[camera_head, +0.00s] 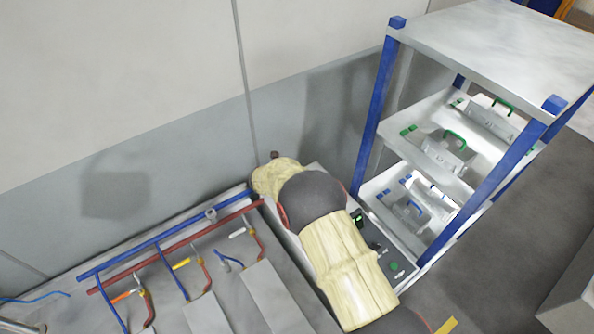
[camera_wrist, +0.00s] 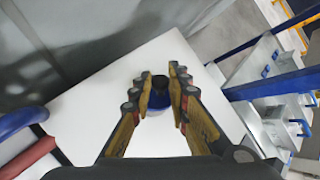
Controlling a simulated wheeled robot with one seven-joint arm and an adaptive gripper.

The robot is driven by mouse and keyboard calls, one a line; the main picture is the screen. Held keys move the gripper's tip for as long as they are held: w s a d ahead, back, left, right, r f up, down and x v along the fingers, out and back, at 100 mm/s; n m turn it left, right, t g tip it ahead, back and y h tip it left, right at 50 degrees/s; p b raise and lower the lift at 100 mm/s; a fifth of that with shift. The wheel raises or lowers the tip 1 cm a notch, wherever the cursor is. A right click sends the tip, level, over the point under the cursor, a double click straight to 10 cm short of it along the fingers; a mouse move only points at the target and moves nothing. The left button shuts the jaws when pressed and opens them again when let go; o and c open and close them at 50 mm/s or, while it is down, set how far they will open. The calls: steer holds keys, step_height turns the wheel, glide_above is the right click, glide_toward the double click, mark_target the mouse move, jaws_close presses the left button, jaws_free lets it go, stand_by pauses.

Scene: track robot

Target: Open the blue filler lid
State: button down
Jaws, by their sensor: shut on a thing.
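The blue filler lid (camera_wrist: 159,101) shows in the wrist view as a small round blue piece with a dark top. It sits over a flat white surface (camera_wrist: 98,92). My gripper (camera_wrist: 161,84) has its yellow and dark fingers on either side of the lid and is shut on it. Whether the lid is raised or still seated cannot be told. In the head view my own arm covers the lid and the gripper.
A shelf rack with blue posts (camera_head: 376,105) stands at the right, holding metal cases with green handles (camera_head: 455,140) and blue ones. Blue and red pipes (camera_head: 165,240) with valves run along the wall at left. A green button (camera_head: 394,267) is right of my arm.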

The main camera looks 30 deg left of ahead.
steer(key=shift+w+a+r+n+g+h+p, duration=0.25)
steer(key=shift+a+g+h+p, duration=0.2)
steer(key=shift+p, duration=0.75)
steer(key=shift+w+a+f+n+h, duration=0.1)
steer(key=shift+a+n+h, duration=0.2)
steer(key=shift+h, duration=0.15)
steer(key=shift+w+a+f+n+g+h+b, duration=0.2)
steer(key=shift+w+a+n+g+h+b, duration=0.15)
steer(key=shift+a+g+h+b, duration=0.4)
steer(key=shift+h+b, duration=0.25)
steer(key=shift+b, duration=0.25)
steer(key=shift+r, duration=0.2)
steer(key=c, duration=1.7)
jaws_free()
steer(key=shift+c, duration=0.2)
